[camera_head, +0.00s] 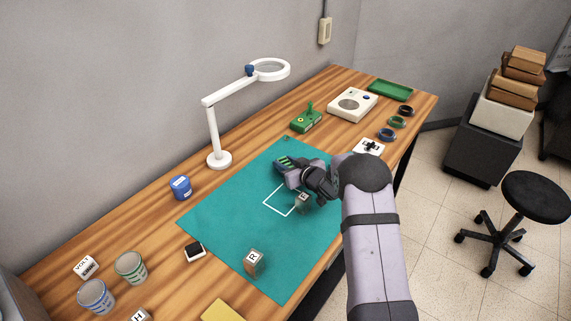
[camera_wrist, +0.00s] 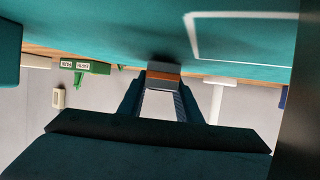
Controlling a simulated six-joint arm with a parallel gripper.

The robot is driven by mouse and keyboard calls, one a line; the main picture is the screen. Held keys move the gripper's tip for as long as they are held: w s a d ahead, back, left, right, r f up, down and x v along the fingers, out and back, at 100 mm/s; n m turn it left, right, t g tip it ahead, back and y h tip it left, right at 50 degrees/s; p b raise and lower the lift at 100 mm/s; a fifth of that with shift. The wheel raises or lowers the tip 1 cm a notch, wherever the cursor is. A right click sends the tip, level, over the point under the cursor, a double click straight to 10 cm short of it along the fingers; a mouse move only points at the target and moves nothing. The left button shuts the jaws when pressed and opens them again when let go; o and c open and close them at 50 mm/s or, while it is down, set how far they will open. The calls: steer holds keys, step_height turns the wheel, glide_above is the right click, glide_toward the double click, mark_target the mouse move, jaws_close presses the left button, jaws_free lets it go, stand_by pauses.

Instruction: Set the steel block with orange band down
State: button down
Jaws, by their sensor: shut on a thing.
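The steel block with orange band (camera_wrist: 164,70) shows in the wrist view between the tips of my gripper (camera_wrist: 160,88), which is shut on it. The block overlaps the far part of the teal mat (camera_wrist: 90,25) in that view; I cannot tell whether it touches the mat. In the head view my gripper (camera_head: 283,163) is low over the far side of the mat (camera_head: 225,215), by the white square outline (camera_head: 272,210). The held block cannot be made out there. In the wrist view the square outline (camera_wrist: 193,40) lies to the right of the block.
A small labelled block (camera_head: 302,204) stands below my wrist, and another labelled block (camera_head: 253,262) is near the mat's front. A white lamp (camera_head: 219,160), blue jar (camera_head: 180,188) and green device (camera_head: 306,121) stand beyond the mat. The mat's left part is clear.

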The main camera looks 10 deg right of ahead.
steer(key=shift+f, duration=0.15)
steer(key=shift+f, duration=0.1)
steer(key=c, duration=1.3)
jaws_free()
steer(key=shift+s+f, duration=0.1)
steer(key=shift+r, duration=0.2)
steer(key=b+v, duration=0.2)
steer(key=v, duration=1)
steer(key=shift+d+f, duration=0.1)
